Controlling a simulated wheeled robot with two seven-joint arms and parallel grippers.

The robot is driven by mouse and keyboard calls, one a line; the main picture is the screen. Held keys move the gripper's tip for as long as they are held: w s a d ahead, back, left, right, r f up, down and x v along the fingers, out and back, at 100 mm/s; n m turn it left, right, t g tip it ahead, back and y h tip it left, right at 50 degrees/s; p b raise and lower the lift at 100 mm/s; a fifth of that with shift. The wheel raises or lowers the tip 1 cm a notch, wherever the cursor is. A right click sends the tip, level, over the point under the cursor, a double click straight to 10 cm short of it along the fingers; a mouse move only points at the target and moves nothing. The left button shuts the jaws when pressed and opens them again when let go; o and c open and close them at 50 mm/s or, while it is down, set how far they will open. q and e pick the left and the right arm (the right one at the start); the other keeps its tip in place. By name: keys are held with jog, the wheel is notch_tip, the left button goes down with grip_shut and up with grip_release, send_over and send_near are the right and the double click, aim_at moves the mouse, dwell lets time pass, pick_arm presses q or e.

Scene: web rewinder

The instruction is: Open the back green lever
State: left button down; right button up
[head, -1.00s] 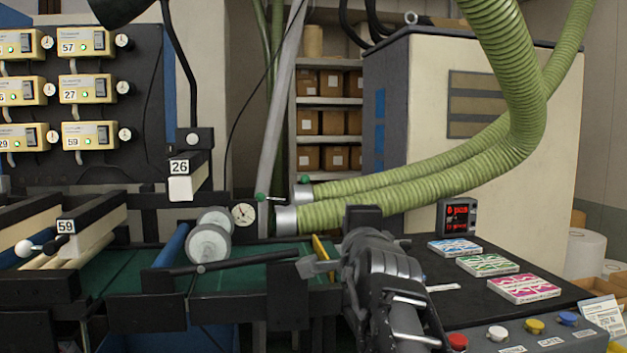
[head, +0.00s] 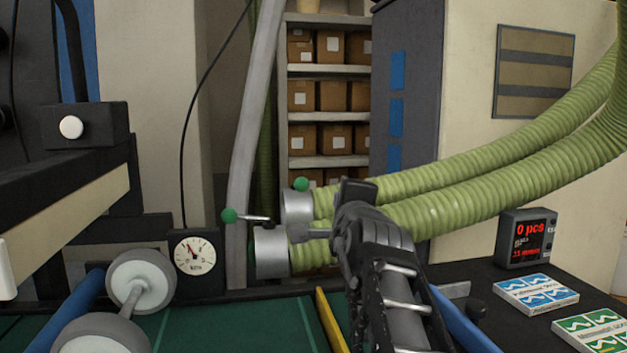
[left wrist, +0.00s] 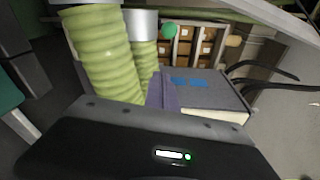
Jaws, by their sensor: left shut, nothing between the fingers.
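Two ribbed green hoses (head: 430,215) end in metal collars. The back green lever's knob (head: 301,184) sits at the top of the back collar (head: 297,206); its rod is hardly visible. The front lever's green knob (head: 230,215) sticks out left from the front collar (head: 271,250) on a thin rod. My left gripper (head: 312,232) is shut and empty, in front of the hoses just right of the front collar, below and apart from the back knob. A green knob (left wrist: 170,30) beside a collar (left wrist: 143,24) shows in the left wrist view, beyond my fingers (left wrist: 161,92). My right gripper is out of view.
A gauge (head: 195,253) and a white-ended roller (head: 140,282) stand left of the collars. A yellow bar (head: 332,322) crosses the green belt below. A counter display (head: 528,238) and card packs (head: 536,293) lie right. Shelves with boxes (head: 330,95) stand behind.

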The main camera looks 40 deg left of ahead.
aim_at(299, 181)
pick_arm(q)
jog(key=p+x, duration=0.1)
jog(key=x, duration=0.2)
jog(key=p+x, duration=0.1)
jog(key=x, duration=0.2)
jog(key=p+x, duration=0.1)
jog(key=x, duration=0.3)
jog(key=shift+a+r+p, duration=0.1)
jog(key=shift+r+p, duration=0.15)
jog(key=shift+p, duration=0.05)
jog(key=shift+s+a, duration=0.1)
jog(key=shift+a, duration=0.15)
jog(key=s, duration=0.1)
jog(key=s+a+p, duration=0.1)
jog(key=shift+s+r, duration=0.3)
jog(key=shift+s, duration=0.05)
jog(key=shift+s+a, duration=0.15)
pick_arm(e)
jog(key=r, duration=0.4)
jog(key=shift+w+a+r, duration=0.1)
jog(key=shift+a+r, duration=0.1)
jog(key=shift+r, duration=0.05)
pick_arm(q)
jog(key=shift+a, duration=0.15)
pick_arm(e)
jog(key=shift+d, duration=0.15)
